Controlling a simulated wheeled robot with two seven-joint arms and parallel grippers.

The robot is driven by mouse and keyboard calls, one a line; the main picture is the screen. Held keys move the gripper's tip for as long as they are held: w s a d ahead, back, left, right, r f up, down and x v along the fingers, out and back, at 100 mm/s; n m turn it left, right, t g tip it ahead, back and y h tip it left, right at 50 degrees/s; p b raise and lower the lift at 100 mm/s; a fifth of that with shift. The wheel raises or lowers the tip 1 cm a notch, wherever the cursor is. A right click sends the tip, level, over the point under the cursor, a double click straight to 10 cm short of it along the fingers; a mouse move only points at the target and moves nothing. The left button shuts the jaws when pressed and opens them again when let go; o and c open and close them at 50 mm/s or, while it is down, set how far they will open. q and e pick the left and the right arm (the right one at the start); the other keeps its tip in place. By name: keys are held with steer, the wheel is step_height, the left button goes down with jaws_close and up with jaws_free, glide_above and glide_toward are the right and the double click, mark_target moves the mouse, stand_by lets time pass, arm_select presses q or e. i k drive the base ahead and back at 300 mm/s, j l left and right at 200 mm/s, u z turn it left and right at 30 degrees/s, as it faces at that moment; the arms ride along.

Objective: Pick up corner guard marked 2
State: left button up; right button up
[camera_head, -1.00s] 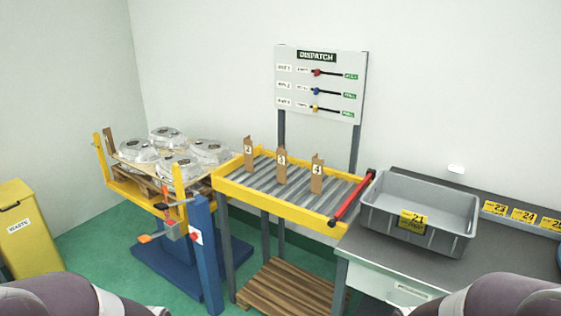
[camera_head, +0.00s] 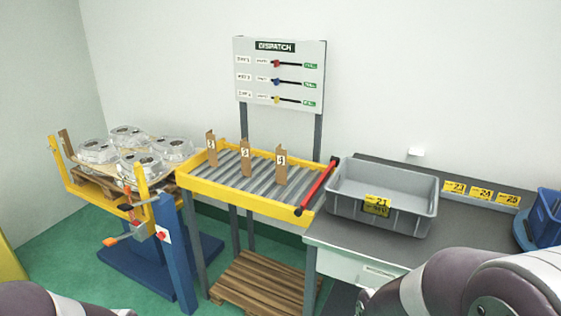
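Three brown upright corner guards with small white labels stand in the yellow-framed roller conveyor (camera_head: 195,187). The left corner guard (camera_head: 211,150) has a label too small to read surely, perhaps a 2. The middle corner guard (camera_head: 245,158) seems marked 3 and the right corner guard (camera_head: 281,169) seems marked 4. Another brown upright strip (camera_head: 66,142) stands at the back left of the lift table; I see no label on it. Neither gripper is in view; only parts of my arms show at the bottom, well short of the guards.
A blue lift table (camera_head: 172,245) bears several aluminium castings (camera_head: 138,166) on a pallet. A red bar (camera_head: 318,186) crosses the conveyor's right end. A grey crate (camera_head: 378,208) sits on the grey bench at right. A dispatch board (camera_head: 281,75) stands behind. A wooden pallet (camera_head: 262,285) lies under the conveyor.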

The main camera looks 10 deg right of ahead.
mark_target(210, 138)
steer(key=i+j+z, duration=0.45)
steer(key=i+j, duration=0.9)
